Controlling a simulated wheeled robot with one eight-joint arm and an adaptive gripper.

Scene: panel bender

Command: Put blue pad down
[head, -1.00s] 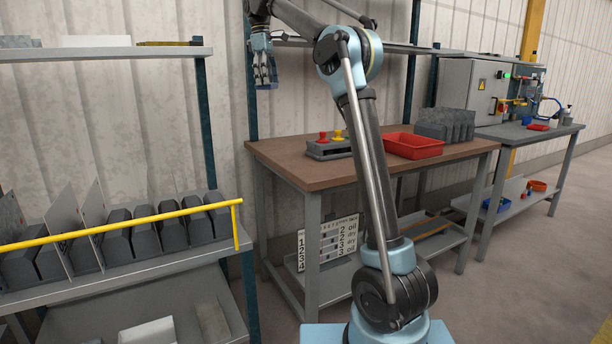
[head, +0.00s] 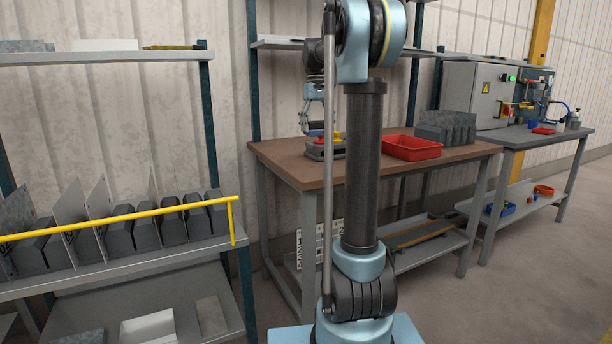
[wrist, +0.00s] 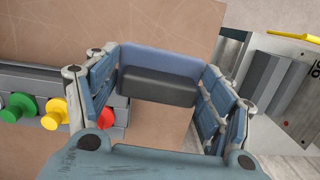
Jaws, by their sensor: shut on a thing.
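In the wrist view, the blue pad (wrist: 158,60) sits between the fingers of my gripper (wrist: 160,85). It is a block with a blue upper face and a dark grey face (wrist: 155,87) nearer to me. My gripper is shut on it, with one finger at each end. The brown bench top (wrist: 160,22) lies below; I cannot tell whether the pad touches it. In the head view, my gripper (head: 310,118) is at the left part of the bench (head: 284,156), partly behind my arm.
A grey holder (wrist: 35,78) with green, red and yellow knobs stands close left of my gripper in the wrist view. The bench edge is close on the right. A red tray (head: 411,148) and dark blocks (head: 447,127) stand farther right. A yellow-railed rack (head: 120,220) stands left.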

